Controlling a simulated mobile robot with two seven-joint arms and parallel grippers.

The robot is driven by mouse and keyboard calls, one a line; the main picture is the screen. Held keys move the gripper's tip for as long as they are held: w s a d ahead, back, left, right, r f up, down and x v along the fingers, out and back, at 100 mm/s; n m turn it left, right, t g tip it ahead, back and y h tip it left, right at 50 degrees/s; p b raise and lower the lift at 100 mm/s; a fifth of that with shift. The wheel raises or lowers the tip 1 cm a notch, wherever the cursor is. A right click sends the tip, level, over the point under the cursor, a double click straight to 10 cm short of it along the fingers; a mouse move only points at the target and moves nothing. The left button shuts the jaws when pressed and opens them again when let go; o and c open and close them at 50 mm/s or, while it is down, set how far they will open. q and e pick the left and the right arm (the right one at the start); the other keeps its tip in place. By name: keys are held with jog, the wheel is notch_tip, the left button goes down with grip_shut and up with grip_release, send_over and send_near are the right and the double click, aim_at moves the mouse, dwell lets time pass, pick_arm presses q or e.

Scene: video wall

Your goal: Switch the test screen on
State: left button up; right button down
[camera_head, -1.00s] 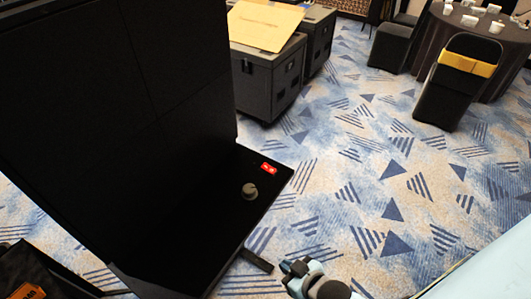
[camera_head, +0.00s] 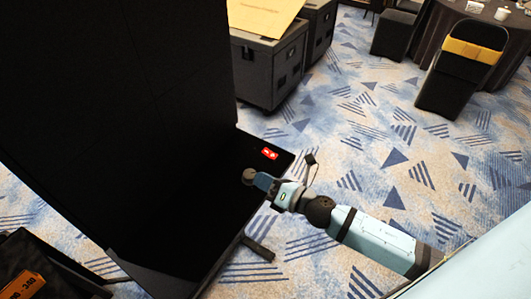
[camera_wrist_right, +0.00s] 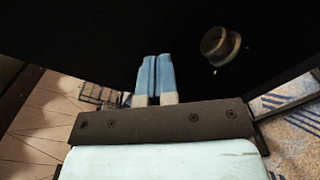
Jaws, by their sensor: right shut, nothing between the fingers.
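The test screen (camera_head: 120,100) is a tall black panel, dark all over. A round grey knob (camera_head: 248,176) stands on the black base ledge (camera_head: 200,215) at its foot; it also shows in the right wrist view (camera_wrist_right: 220,45). A small red part with white marks (camera_head: 269,153) sits near the ledge's far corner. My right gripper (camera_head: 264,182) has its blue fingers together and empty. In the head view the fingertips overlap the knob's right side. In the wrist view the fingers (camera_wrist_right: 157,78) lie left of the knob, apart in the picture; contact cannot be told.
A dark case (camera_head: 265,75) with a tan board (camera_head: 262,14) on top stands behind the ledge. A black chair with a yellow band (camera_head: 470,50) stands at upper right. An orange-marked dark box (camera_head: 25,285) is at lower left. Patterned carpet (camera_head: 400,150) is open on the right.

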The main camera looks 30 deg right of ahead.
jog(key=w+d+r+m+g+b, duration=0.1)
jog(key=w+d+m, duration=0.4)
jog(key=m, duration=1.2)
jog(key=w+d+r+m+g+h+b, duration=0.1)
jog(key=w+d+r+m+g, duration=0.3)
jog(key=m, duration=1.3)
jog(key=shift+w+d+r+h, duration=0.35)
jog(key=shift+w+d, duration=0.35)
jog(key=shift+w, duration=0.2)
